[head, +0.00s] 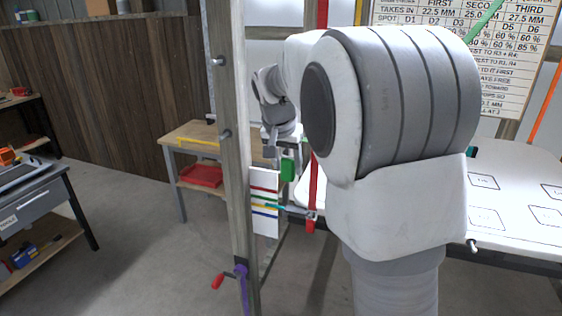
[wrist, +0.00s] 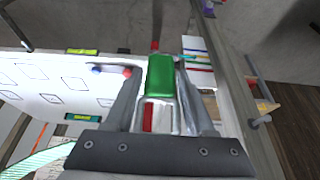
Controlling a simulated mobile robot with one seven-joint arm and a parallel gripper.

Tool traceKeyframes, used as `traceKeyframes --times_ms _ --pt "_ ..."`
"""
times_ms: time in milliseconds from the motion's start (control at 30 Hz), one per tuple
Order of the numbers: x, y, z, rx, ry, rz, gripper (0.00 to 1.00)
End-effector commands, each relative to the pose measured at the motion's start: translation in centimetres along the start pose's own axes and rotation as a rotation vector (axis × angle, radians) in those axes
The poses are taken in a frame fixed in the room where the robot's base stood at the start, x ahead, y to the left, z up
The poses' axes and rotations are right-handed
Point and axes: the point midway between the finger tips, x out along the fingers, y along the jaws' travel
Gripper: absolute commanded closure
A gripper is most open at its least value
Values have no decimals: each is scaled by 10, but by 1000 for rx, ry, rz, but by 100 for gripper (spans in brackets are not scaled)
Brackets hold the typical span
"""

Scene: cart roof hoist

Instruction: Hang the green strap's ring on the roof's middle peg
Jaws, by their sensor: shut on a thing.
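My gripper (wrist: 161,78) is shut on a green block-like piece (wrist: 160,92), with a red strip and pale frame behind it. In the head view, my gripper (head: 284,148) is right of the wooden post, with the green piece (head: 288,170) below it. I cannot tell whether a ring is on this piece. A green strap (head: 487,18) runs diagonally at the upper right; a pale green band (wrist: 38,162) crosses the wrist view's lower left. The white roof panel (head: 500,205) has a peg (head: 473,246) on its near edge. My arm hides much of that edge; the middle peg is not identifiable.
Open floor (head: 130,190) lies to the left.

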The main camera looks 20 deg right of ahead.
Motion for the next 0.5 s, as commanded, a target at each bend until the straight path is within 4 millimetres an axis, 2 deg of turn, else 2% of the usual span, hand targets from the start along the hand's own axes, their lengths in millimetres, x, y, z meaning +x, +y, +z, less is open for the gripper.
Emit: traceKeyframes --times_ms 200,500 --pt "8 4 -5 2 1 1 100" --pt "10 5 -6 2 1 1 100"
